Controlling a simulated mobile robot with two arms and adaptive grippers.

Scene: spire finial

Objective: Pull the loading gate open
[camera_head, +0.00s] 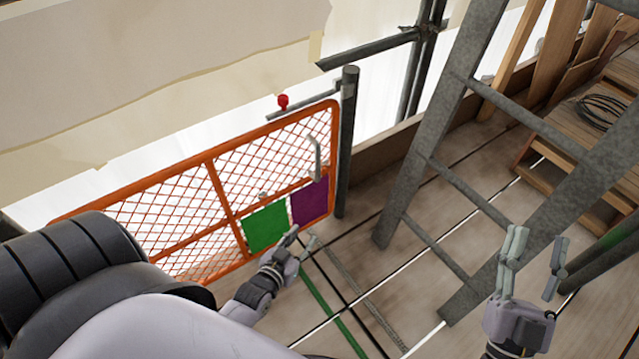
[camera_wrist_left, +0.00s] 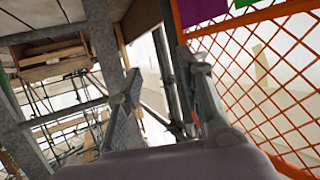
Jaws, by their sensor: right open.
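The loading gate (camera_head: 213,178) is an orange mesh frame with a green panel (camera_head: 267,227) and a purple panel (camera_head: 310,200). A bent grey handle (camera_head: 316,158) is on its right side, near a grey post (camera_head: 347,140). A red knob (camera_head: 283,101) sits above its top rail. My left gripper (camera_head: 302,240) is open below the panels, apart from the handle. In the left wrist view, its fingers (camera_wrist_left: 163,85) are spread, and the mesh gate (camera_wrist_left: 265,80) is to the right. My right gripper (camera_head: 537,262) is open and empty at the right, near the ladder.
A grey metal ladder (camera_head: 422,155) leans right of the gate. Timber boards and a coiled cable (camera_head: 603,112) lie at the upper right. Scaffold tubes (camera_head: 420,50) stand behind. The plank floor (camera_head: 375,275) between my grippers is mostly clear, with dark, green and white lines.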

